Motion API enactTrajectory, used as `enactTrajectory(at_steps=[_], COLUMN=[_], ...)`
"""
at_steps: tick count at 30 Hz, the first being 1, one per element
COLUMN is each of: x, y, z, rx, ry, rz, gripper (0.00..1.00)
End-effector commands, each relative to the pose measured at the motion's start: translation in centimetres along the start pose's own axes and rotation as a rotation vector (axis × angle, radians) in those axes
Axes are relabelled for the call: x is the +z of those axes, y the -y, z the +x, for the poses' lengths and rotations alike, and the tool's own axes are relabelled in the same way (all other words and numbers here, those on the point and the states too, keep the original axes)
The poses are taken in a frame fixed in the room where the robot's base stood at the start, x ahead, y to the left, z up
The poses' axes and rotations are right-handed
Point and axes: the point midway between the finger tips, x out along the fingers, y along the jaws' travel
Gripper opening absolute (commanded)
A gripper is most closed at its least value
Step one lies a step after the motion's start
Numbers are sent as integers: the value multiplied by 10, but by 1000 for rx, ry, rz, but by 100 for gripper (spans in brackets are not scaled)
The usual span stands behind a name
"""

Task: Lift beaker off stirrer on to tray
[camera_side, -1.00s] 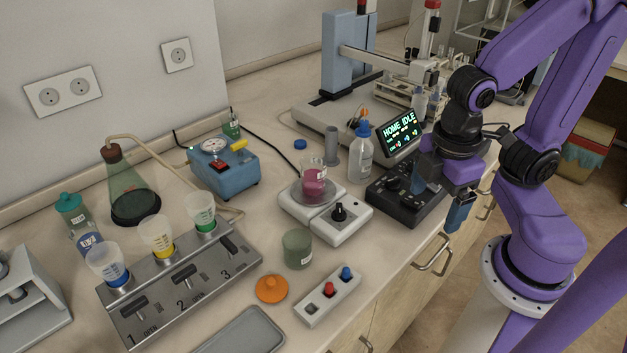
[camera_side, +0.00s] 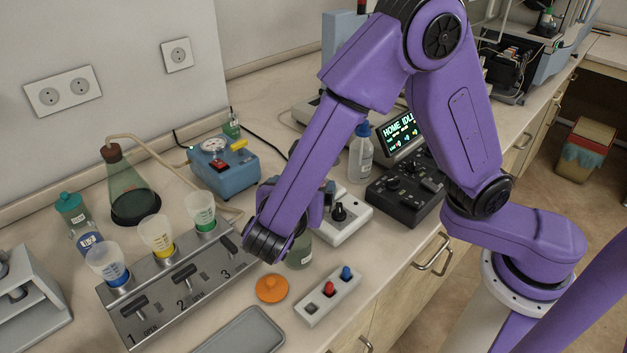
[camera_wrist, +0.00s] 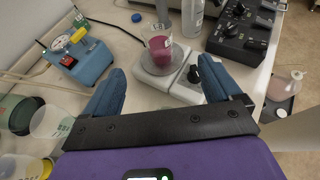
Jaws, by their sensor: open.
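The beaker (camera_wrist: 159,48), clear glass with magenta liquid, stands on the round plate of the white stirrer (camera_wrist: 186,93) in the wrist view. In the side view my arm hides the beaker, and only the stirrer's knob end (camera_side: 346,224) shows. My gripper (camera_wrist: 160,67) is open, its two blue fingers spread wide on either side of the beaker in the picture. Nothing is between the fingers, and the beaker appears beyond their tips. In the side view the gripper is mostly hidden behind my arm. A grey tray (camera_side: 241,334) lies empty at the bottom edge.
A squeeze bottle (camera_side: 361,155) and a black control box (camera_side: 405,185) stand beside the stirrer. A green jar (camera_side: 299,252), orange lid (camera_side: 271,289) and button strip (camera_side: 328,295) sit between stirrer and tray. A blue pump (camera_side: 223,168) and a cup rack (camera_side: 186,283) are left.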

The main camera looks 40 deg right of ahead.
Motion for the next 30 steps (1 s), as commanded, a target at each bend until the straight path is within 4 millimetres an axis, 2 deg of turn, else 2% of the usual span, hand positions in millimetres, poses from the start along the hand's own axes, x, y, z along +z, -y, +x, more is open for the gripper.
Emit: enactTrajectory(at_steps=[5,21,30], x=[-1,2,2], y=[-5,-5,-6], z=[5,102,123], rx=[9,6,9], ry=[28,24,24], rz=[-22,-19,-19], gripper=[91,91,91])
